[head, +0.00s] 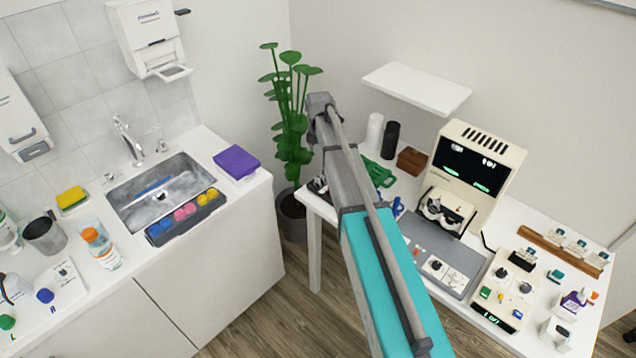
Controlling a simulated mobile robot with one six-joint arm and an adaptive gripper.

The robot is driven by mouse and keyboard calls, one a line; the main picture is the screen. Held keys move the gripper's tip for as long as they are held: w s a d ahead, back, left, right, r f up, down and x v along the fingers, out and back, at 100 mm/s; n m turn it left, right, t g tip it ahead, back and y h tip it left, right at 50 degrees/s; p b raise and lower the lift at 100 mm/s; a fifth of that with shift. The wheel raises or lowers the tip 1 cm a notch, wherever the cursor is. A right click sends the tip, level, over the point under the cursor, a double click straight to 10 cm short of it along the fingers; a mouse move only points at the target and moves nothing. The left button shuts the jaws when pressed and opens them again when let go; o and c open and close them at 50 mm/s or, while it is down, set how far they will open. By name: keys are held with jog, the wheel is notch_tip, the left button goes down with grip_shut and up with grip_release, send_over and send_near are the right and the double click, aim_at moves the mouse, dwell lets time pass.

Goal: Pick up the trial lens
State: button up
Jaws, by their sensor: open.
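I cannot single out the trial lens with certainty. A wooden rack (535,239) at the right of the white table holds several small clear pieces with pale and dark parts, too small to tell whether they are lenses. My teal and grey arm rises from the bottom centre and crosses in front of the table's left part. My gripper is not clearly seen; a small dark and pale shape at the table's left edge, beside my arm, is too unclear to name.
A cream device with a dark screen (470,166) stands at the back of the white table (547,300). A smaller control box (503,290) and a white-and-purple bottle (571,304) are nearer. A sink counter (215,208) is at left, a potted plant (290,110) between. A wall shelf (417,88) overhangs the table.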

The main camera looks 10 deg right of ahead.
aim_at(317, 178)
jog(key=shift+w, duration=0.2)
dwell(0.3)
notch_tip(317, 178, down, 9)
jog(key=b, duration=0.8)
jog(key=shift+r+b, duration=0.2)
jog(key=shift+b, duration=0.1)
dwell(0.3)
jog(key=f+b, duration=0.3)
jog(key=shift+w+a+f, duration=0.15)
jog(key=shift+w+a, duration=0.05)
jog(key=shift+w, duration=0.05)
jog(key=shift+f+b, duration=0.95)
jog(key=shift+b, duration=0.15)
jog(key=c, duration=0.8)
